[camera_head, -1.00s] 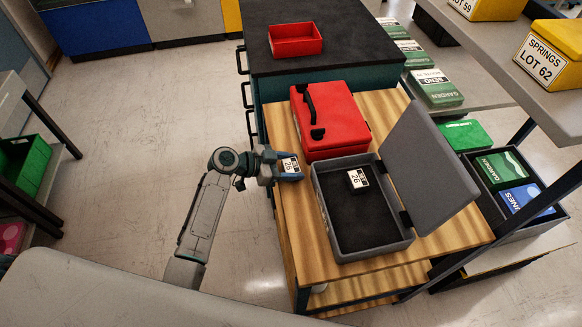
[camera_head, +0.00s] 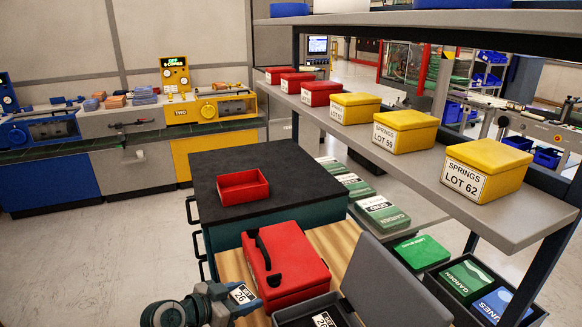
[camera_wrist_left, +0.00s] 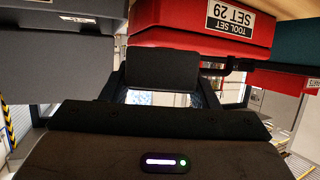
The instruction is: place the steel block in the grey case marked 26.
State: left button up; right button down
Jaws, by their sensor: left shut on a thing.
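My left gripper (camera_head: 236,300) is shut on the steel block (camera_head: 243,293), whose white label reads SET 26. In the left wrist view the block (camera_wrist_left: 162,68) shows as a dark piece between the fingers. The gripper is at the near left of the red case, left of the grey case. The grey case (camera_head: 303,305) is open at the bottom edge of the head view, mostly cut off. Its lid (camera_head: 393,285) stands up on the right, and a label reading 26 shows in its dark inside. My right gripper is not in view.
A red tray (camera_head: 243,187) sits on the black-topped cabinet. A shelf (camera_head: 500,215) with yellow and red boxes overhangs the right.

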pick_arm(q)
jog(key=s+a+r+n+t+y, duration=0.3)
jog(key=a+r+n+t+y, duration=0.1)
jog(key=a+n+y, duration=0.4)
jog(key=shift+s+a+r+n+y, duration=0.3)
jog(key=shift+r+n+y, duration=0.25)
jog(key=shift+y, duration=0.25)
jog(key=w+d+f+m+g+h, duration=0.1)
jog(key=d+m+h, duration=0.1)
jog(key=h, duration=0.1)
jog(key=w+d+f+m+g+h, duration=0.1)
jog(key=d+f+m+h, duration=0.1)
jog(key=d+m, duration=0.1)
jog(key=w+d+f+m+h, duration=0.1)
jog(key=d+m+h, duration=0.1)
jog(key=h, duration=0.1)
jog(key=shift+w+d+f+m+g+h, duration=0.3)
jog(key=shift+w+d+m+g, duration=0.05)
jog(key=shift+g, duration=0.05)
jog(key=d+m+g+h, duration=0.1)
jog(key=m+g+h, duration=0.1)
jog(key=shift+d+f+m, duration=0.1)
jog(key=shift+d+m, duration=0.05)
jog(key=shift+m, duration=0.15)
jog(key=shift+d+m+g+h, duration=0.15)
jog(key=shift+m+g+h, duration=0.45)
jog(key=shift+m+g, duration=0.25)
jog(key=shift+s+r+m+g, duration=0.1)
jog(key=shift+r+m+g, duration=0.1)
jog(key=shift+m+g, duration=0.15)
